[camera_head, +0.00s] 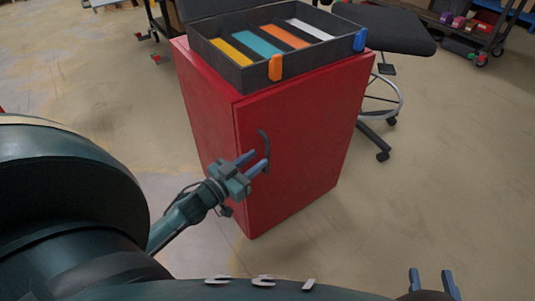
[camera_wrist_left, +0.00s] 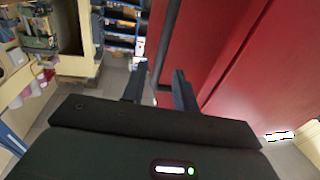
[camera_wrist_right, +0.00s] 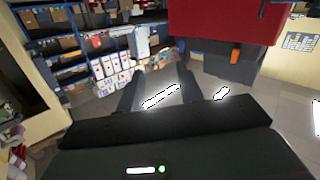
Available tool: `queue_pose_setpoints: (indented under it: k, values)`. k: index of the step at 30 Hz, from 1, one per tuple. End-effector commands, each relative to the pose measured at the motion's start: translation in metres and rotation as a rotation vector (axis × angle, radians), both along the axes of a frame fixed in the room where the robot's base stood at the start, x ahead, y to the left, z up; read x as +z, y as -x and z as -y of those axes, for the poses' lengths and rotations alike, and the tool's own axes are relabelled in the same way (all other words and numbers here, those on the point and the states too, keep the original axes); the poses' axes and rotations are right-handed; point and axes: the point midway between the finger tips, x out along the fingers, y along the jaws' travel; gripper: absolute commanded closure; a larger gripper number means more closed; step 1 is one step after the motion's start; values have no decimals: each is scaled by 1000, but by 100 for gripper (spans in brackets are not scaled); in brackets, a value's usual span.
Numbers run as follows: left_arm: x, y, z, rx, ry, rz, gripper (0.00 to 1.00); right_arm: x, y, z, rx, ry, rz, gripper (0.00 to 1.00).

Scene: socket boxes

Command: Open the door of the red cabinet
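The red cabinet (camera_head: 300,140) stands in the middle of the head view. Its front door looks shut, with a dark curved handle (camera_head: 264,145) near the door's left edge. My left gripper (camera_head: 257,161) is at the handle, fingers apart. In the left wrist view the dark handle bar (camera_wrist_left: 167,40) runs down between the two open fingers (camera_wrist_left: 158,88); I cannot tell whether they touch it. My right gripper (camera_head: 432,280) is at the bottom right of the head view, away from the cabinet. In the right wrist view its fingers (camera_wrist_right: 163,90) are apart and empty.
An open dark box (camera_head: 240,75) with coloured strips and orange and blue latches sits on the cabinet. A black stool (camera_head: 395,30) on wheels stands behind right. Carts stand at the back. The floor (camera_head: 420,190) right of the cabinet is clear.

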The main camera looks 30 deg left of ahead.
Motion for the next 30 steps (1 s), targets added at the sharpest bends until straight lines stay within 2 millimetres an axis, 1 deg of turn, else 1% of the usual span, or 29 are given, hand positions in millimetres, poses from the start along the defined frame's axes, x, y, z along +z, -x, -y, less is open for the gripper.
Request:
queue_pose_setpoints:
  k: [1,3,6,9,13,20,21,23,30]
  values:
    - [-1,-11,2,-1,1,4,70,-2,0,-1,4,-1,15,64]
    - [-1,-23,4,0,-1,3,70,-2,0,-2,8,-3,35,64]
    - [-1,-37,7,0,1,1,70,-1,0,-3,13,-4,59,64]
    - [-1,-46,9,0,0,1,70,0,0,-4,17,-6,74,64]
    - [-1,-51,10,0,1,-2,70,1,0,-4,20,-7,85,64]
    - [0,-52,10,1,1,-2,70,1,0,-4,20,-8,86,64]
    - [0,-51,10,1,1,-2,71,1,0,-4,20,-8,86,64]
    - [0,-51,10,1,1,-2,76,1,0,-4,20,-8,86,64]
    - [0,-51,10,1,1,-1,96,1,0,-4,20,-8,86,64]
